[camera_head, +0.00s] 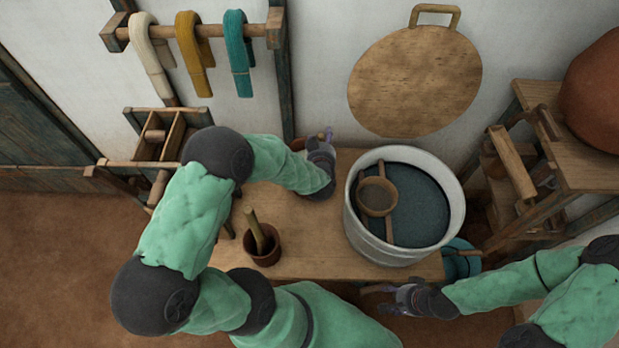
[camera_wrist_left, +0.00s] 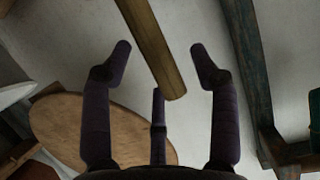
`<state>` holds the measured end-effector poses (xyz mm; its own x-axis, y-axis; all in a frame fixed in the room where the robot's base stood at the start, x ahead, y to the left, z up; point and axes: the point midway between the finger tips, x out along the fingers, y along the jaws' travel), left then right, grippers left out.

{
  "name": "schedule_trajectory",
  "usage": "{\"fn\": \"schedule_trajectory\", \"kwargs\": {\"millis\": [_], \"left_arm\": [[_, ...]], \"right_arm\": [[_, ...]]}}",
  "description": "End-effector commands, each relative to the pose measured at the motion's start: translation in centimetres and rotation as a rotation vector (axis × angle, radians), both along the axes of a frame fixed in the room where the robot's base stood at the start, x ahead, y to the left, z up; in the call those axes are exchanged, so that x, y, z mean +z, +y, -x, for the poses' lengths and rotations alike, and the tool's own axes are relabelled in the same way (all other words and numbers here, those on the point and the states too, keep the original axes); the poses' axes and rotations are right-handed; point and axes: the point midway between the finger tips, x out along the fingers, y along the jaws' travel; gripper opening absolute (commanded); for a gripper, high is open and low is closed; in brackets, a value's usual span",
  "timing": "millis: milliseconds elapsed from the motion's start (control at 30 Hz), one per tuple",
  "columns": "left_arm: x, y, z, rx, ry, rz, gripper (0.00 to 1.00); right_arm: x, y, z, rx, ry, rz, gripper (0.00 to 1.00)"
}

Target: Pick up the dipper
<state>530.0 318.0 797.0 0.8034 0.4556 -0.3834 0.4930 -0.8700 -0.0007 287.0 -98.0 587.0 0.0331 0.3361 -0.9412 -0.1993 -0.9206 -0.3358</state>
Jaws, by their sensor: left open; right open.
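The dipper (camera_head: 377,196), a round brown bowl with a wooden stick, rests in the large pale vat (camera_head: 455,219) of dark blue liquid in the head view. My left gripper (camera_head: 328,143) is left of the vat, near the back edge of the table, apart from the dipper. In the left wrist view its fingers (camera_wrist_left: 160,65) are open, with a wooden stick (camera_wrist_left: 150,45) showing between them; I cannot tell whether they touch it. My right gripper (camera_head: 388,300) is open at the table's front edge, below the vat and apart from the dipper.
A brown pot (camera_head: 263,254) holding a stick stands on the table (camera_head: 310,240). A blue vessel (camera_head: 462,265) sits right of the vat. A round wooden board (camera_head: 415,80) hangs on the wall, and a wooden stand (camera_head: 550,160) is at right. The table's middle is clear.

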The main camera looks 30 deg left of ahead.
Motion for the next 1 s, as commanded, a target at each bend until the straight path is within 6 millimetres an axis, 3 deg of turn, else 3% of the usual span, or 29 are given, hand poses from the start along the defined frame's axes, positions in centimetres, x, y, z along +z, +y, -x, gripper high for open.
{"fn": "schedule_trajectory", "kwargs": {"millis": [333, 367, 567, 867, 1000], "left_arm": [[-0.2, 0.4, -0.7, 0.000, 0.000, 0.001, 0.61], [-0.2, 0.4, -0.7, 0.000, 0.000, 0.001, 0.55], [-0.2, 0.4, -0.7, 0.000, 0.000, 0.000, 0.00], [-0.1, 0.4, -0.7, 0.000, -0.002, 0.000, 0.00], [1.3, 0.5, -0.8, 0.001, -0.004, 0.000, 0.00]], "right_arm": [[-0.3, 0.0, 0.0, 0.000, 0.000, 0.000, 0.56], [-0.3, 0.0, 0.0, 0.000, 0.000, 0.000, 0.56], [-0.3, 0.0, 0.0, 0.000, 0.000, 0.000, 0.56], [-0.3, 0.0, 0.0, 0.000, 0.000, 0.000, 0.56], [0.4, 0.0, 0.0, 0.000, 0.000, 0.000, 0.56]]}}
